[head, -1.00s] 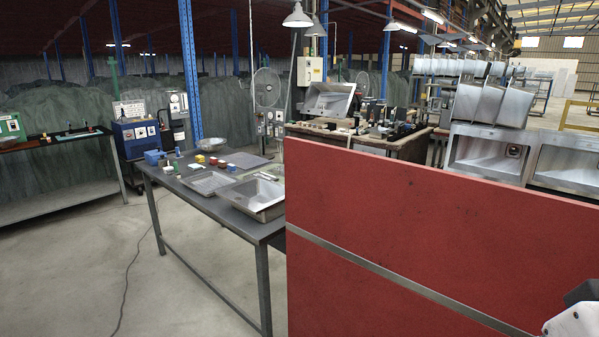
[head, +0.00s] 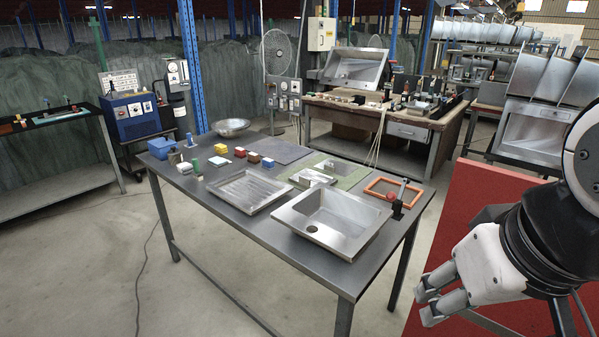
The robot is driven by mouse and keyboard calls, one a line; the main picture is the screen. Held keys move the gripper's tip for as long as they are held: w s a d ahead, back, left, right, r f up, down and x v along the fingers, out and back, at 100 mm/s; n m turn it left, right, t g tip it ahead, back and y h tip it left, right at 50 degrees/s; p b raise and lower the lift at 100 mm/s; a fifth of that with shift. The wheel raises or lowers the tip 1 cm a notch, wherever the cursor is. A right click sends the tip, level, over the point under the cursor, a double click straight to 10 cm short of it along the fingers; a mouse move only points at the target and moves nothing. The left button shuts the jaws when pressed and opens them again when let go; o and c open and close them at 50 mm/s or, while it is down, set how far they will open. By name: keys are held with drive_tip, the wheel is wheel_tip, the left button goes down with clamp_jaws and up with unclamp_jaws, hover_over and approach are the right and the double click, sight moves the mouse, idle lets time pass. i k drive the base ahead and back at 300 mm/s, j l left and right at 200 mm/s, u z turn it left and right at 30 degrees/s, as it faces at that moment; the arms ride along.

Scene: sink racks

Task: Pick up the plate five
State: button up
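No label reading plate five is legible, so I cannot tell which thing it is. Flat candidates lie on the grey metal table (head: 275,232): a dark grey flat sheet (head: 284,150) at the back and a shallow ribbed metal tray (head: 252,190) in the middle. A green flat sheet (head: 350,178) lies at the back right, partly under a small metal block. My gripper (head: 428,303) is at the lower right, in front of the red panel and away from the table. Its two fingers show side-on with nothing visible between them; their opening is unclear.
A steel sink basin (head: 335,218) sits at the table's front right, beside an orange frame (head: 393,190) with an upright lever. Small coloured blocks, a blue box (head: 165,147) and a metal bowl (head: 231,127) stand behind. The red panel (head: 480,215) is at right.

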sight(313, 177)
drive_tip(key=i+j+z, duration=0.3)
drive_tip(key=z, duration=0.2)
drive_tip(key=i+j+z, duration=0.1)
drive_tip(key=j+z, duration=0.3)
drive_tip(key=i+j+z, duration=0.2)
drive_tip(key=j, duration=0.55)
drive_tip(key=j+z, duration=0.15)
drive_tip(key=j, duration=0.55)
drive_tip(key=i+j+z, duration=0.2)
drive_tip(key=j, duration=2.25)
